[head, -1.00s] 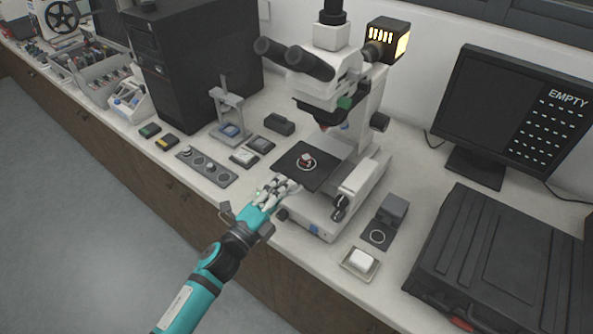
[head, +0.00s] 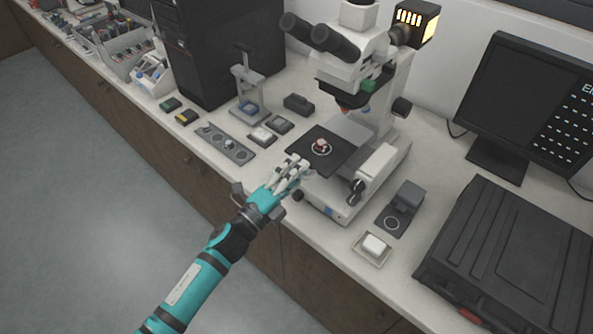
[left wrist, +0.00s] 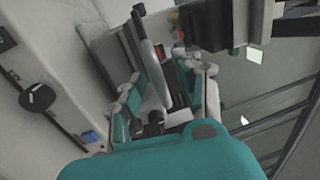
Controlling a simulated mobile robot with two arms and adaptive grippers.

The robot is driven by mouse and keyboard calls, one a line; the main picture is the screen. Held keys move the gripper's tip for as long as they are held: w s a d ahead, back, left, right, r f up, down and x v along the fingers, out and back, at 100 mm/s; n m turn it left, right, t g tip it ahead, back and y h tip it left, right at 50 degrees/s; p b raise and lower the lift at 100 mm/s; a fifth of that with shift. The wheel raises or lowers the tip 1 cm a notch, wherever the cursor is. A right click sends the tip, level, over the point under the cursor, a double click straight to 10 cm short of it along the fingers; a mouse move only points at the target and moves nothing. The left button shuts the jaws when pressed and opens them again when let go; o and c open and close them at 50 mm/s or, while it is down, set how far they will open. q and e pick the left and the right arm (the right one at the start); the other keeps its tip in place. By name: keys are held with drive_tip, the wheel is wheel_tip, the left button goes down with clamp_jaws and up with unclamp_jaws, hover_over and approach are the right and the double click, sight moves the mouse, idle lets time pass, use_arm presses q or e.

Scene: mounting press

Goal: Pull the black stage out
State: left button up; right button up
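The black stage (head: 335,160) is a flat dark plate on the white microscope (head: 345,75), under its objective. A small reddish and white sample (head: 321,147) sits in a pale ring on it. My left gripper (head: 297,170) is at the stage's front left edge, its fingertips overlapping that edge in the head view. In the left wrist view, a plate seen edge-on (left wrist: 152,68) stands between the fingers of my left gripper (left wrist: 163,98), with gaps on both sides. Contact with the stage cannot be made out. My right gripper is not in view.
Left of the microscope are a grey strip with round wells (head: 224,143), small blocks and a stand (head: 248,90). Right of it are a small dark device (head: 402,205), a white block in a dish (head: 373,245) and a black case (head: 510,255). The floor in front is clear.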

use_arm(q)
drive_tip(key=v, duration=1.2)
drive_tip(key=shift+f, duration=0.1)
drive_tip(key=s+a+f+n+g+y+b, duration=0.1)
drive_tip(key=s+a+f+n+g+y, duration=0.2)
drive_tip(key=f, duration=0.8)
drive_tip(key=s+a+f+n+y, duration=0.1)
drive_tip(key=a+f+n+y, duration=0.2)
drive_tip(key=f+n, duration=0.55)
drive_tip(key=s+a+f+n+g+y+b, duration=0.1)
drive_tip(key=s+a+f+n+g+y, duration=0.15)
drive_tip(key=f, duration=1.05)
drive_tip(key=s+a+f+n+g+y, duration=0.3)
drive_tip(key=s+f+n+g, duration=0.1)
drive_tip(key=s+f, duration=0.9)
drive_tip(key=s+f+n+g, duration=0.2)
drive_tip(key=s+f, duration=0.2)
drive_tip(key=s, duration=0.4)
drive_tip(key=s+f+n+g+b, duration=0.1)
drive_tip(key=s+f+n+g, duration=0.1)
drive_tip(key=s, duration=0.7)
wheel_tip(320, 180, down, 3)
drive_tip(key=shift+s+a+r+n+g, duration=0.1)
drive_tip(key=shift+s+a+n+g, duration=0.2)
drive_tip(key=shift+g, duration=0.55)
